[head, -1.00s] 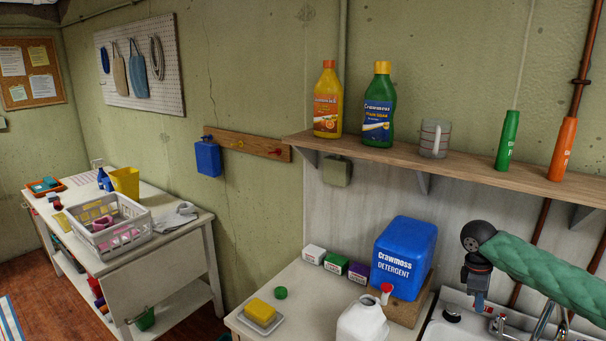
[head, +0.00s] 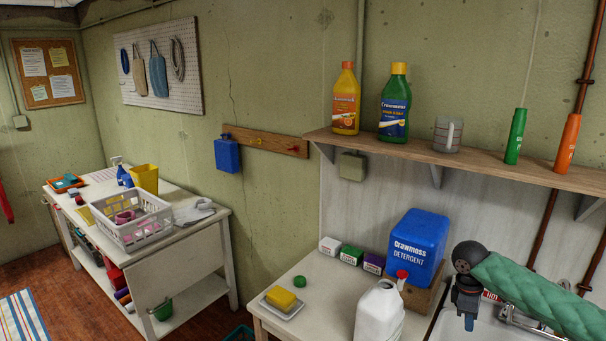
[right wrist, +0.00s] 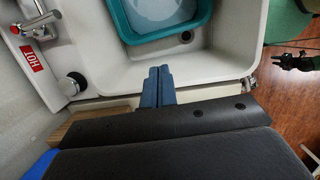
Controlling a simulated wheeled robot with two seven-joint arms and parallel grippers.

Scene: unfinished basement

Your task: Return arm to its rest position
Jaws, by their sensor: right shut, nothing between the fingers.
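My right arm, in a green quilted sleeve, comes in from the right edge of the head view. My right gripper (head: 468,320) points down over the sink edge, right of the blue detergent container (head: 417,247). In the right wrist view its two blue-grey fingers (right wrist: 158,84) lie together, shut and empty, above the near rim of the sink. At the right of that view a small dark shape (right wrist: 298,62), perhaps my left gripper, shows above the wooden floor. Its jaws are not clear. The left arm is not in the head view.
The sink (right wrist: 215,65) holds a teal basin (right wrist: 200,42). A white jug (head: 379,314) with a red cap stands on the counter (head: 330,300) left of the gripper. A wooden shelf (head: 480,166) with bottles runs above. Open floor (head: 30,270) lies at far left.

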